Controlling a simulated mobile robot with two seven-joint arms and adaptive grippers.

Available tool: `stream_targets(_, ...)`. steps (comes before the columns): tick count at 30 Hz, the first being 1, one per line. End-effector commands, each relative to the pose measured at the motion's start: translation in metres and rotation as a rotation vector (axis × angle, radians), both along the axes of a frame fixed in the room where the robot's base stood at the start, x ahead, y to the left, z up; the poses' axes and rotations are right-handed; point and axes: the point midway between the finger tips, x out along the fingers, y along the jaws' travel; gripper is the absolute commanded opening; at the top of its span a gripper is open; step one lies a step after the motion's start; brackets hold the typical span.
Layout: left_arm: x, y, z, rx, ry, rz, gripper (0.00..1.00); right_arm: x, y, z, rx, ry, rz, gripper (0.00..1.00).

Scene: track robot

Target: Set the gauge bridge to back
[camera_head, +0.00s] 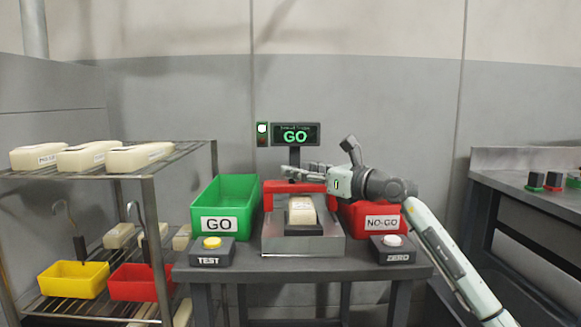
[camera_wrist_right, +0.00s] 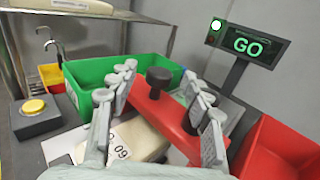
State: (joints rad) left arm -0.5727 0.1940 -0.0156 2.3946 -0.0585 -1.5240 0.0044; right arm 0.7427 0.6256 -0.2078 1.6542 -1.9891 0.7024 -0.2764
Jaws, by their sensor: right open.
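The red gauge bridge (camera_head: 275,187) spans the metal gauge stand (camera_head: 290,247), across the far part of a cream block (camera_head: 301,214). Its black knob (camera_wrist_right: 159,78) stands up in the right wrist view, where the red bar (camera_wrist_right: 170,118) also shows. My right gripper (camera_head: 308,169) is over the bridge, coming from the right. In its wrist view the fingers (camera_wrist_right: 158,92) are open, one on each side of the bar and knob; whether they touch is unclear. The block's label, partly hidden by a finger, reads "09". My left gripper is not in view.
A display (camera_head: 296,134) reads GO beside a lit green lamp. A green GO bin (camera_head: 225,190) and red NO-GO bin (camera_head: 381,221) flank the stand. TEST (camera_head: 212,250) and ZERO (camera_head: 392,249) buttons sit in front. A rack (camera_head: 150,180) with cream blocks stands left.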

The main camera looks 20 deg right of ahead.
Motion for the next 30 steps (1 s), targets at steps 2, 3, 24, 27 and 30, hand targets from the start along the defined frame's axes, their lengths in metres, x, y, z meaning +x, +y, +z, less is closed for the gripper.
stream_targets(2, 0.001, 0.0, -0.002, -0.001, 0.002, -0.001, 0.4, 0.01, 0.007, 0.002, 0.003, -0.001, 0.002, 0.49)
stream_targets(3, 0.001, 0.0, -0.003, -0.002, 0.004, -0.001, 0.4, 0.015, 0.008, 0.001, 0.003, -0.001, 0.001, 0.49)
stream_targets(24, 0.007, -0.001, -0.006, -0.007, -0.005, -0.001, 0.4, 0.026, 0.015, 0.0, 0.001, 0.0, 0.001, 0.17)
stream_targets(27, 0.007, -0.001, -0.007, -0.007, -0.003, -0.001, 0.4, 0.026, 0.015, 0.0, 0.001, 0.0, 0.001, 0.04)
stream_targets(30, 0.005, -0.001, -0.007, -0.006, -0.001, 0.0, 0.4, 0.026, 0.015, 0.0, 0.001, 0.0, 0.001, 0.0)
